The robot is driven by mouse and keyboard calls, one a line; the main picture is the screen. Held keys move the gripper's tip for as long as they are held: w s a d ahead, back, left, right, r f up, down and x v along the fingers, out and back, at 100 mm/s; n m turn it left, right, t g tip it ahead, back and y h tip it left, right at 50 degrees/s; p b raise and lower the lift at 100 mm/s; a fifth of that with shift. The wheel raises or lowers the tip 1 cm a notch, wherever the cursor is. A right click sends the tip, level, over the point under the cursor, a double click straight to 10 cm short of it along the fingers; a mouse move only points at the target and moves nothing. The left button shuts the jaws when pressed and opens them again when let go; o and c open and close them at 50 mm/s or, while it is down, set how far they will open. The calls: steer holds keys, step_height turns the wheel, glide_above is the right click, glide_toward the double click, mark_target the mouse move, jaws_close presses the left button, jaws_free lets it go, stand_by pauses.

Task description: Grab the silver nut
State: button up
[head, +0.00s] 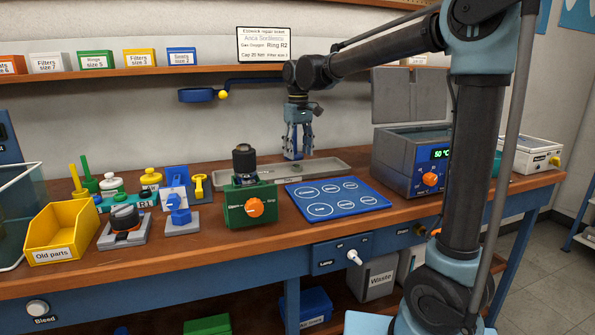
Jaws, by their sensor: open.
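My gripper (299,150) points down, open, over the long grey tray (325,168) at the back of the bench. I cannot make out a silver nut; it may be too small to tell or hidden. In front and left of my gripper stands a green fixture (236,208) with an orange knob (255,207). A dark cylindrical part (244,160) stands upright on it, apart from my gripper. I see nothing between my fingers.
A blue mat (337,211) with labelled circles lies right of the fixture. A blue-grey box with a display (398,167) stands to the right. A yellow bin (62,243) and several small tools stand left. A blue swing arm (200,96) sticks out behind.

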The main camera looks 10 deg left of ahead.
mark_target(299, 166)
steer(key=shift+w+f, duration=0.15)
steer(key=shift+f, duration=2.55)
steer(key=c, duration=1.2)
